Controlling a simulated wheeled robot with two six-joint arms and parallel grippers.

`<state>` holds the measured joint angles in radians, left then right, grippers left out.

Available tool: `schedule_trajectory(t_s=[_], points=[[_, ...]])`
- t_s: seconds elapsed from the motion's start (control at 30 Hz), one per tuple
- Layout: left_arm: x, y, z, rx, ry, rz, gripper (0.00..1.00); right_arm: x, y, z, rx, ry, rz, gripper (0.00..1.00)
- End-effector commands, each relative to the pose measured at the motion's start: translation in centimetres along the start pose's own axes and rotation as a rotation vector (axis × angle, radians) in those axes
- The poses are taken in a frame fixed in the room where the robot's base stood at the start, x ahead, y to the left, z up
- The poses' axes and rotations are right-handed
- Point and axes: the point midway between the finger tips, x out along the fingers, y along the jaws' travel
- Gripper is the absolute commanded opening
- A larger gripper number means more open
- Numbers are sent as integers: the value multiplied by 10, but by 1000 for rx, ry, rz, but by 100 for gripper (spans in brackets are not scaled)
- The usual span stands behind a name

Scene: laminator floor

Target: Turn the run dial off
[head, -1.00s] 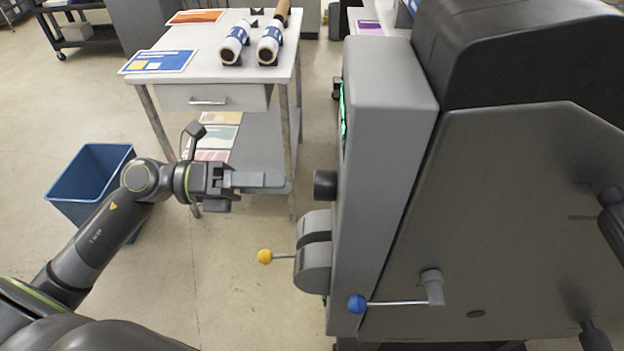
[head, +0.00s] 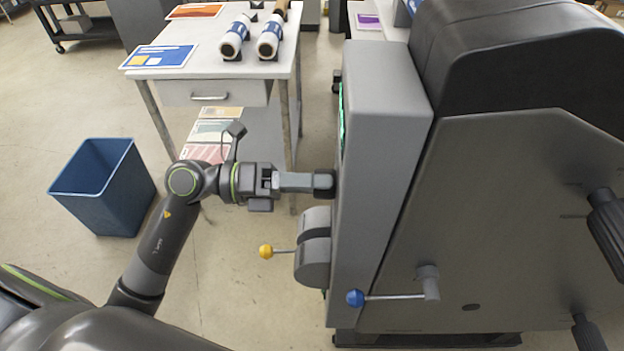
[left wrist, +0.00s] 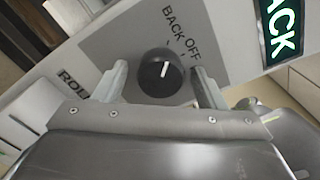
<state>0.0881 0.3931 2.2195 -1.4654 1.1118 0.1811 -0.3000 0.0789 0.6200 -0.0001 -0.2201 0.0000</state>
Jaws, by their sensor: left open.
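The run dial (head: 324,183) is a dark round knob on the left side of the grey machine. In the left wrist view the black dial (left wrist: 160,76) has a white pointer line, tilted slightly right of straight up, toward the printed words "BACK OFF". I cannot tell exactly which tick it meets. My left gripper (head: 312,182) is open and level with the dial. In the left wrist view its fingers stand on both sides of the dial, with gaps showing; contact is not visible. My right gripper is not in view.
Below the dial is a yellow-knobbed lever (head: 266,252), and lower right a blue-knobbed lever (head: 356,298). A white table (head: 212,75) with film rolls stands behind my arm. A blue bin (head: 105,190) is on the floor at left. A lit green sign (left wrist: 281,28) is near the dial.

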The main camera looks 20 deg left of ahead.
Motion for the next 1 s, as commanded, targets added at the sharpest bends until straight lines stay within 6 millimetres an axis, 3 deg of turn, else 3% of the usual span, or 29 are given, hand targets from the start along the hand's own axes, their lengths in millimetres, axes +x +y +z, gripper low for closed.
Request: schedule_trajectory(t_s=[0.17,0.5,0.77,1.0], points=[[0,0,0,0,0,0,63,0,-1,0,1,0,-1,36],[0,0,0,0,0,0,20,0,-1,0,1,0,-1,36],[0,2,-1,30,0,0,20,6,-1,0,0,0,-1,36],[0,4,-3,160,1,1,20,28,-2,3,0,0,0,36]])
